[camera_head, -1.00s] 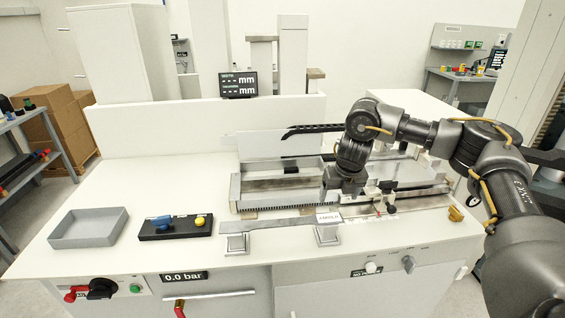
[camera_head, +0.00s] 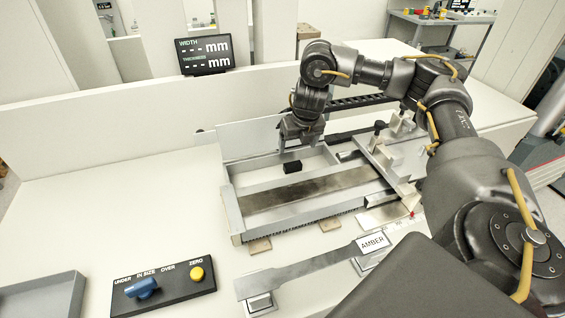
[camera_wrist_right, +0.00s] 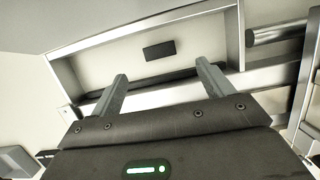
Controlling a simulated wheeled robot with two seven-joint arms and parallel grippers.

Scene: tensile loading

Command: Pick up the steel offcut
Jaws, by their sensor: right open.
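A small dark block (camera_head: 292,166), which looks like the steel offcut, lies on the pale floor of the rear bay of a metal-framed fixture (camera_head: 236,212). It also shows in the right wrist view (camera_wrist_right: 159,50), just beyond the fingertips and between their lines. My right gripper (camera_head: 301,140) is above the rear part of the fixture, close behind the block in the head view. In the right wrist view the right gripper (camera_wrist_right: 161,68) is open, with nothing between its fingers. My left gripper is not in view.
A dark steel strip (camera_head: 310,189) lies along the fixture. A button panel (camera_head: 165,288) and grey tray (camera_head: 45,300) are at the left. A display (camera_head: 205,55) stands behind.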

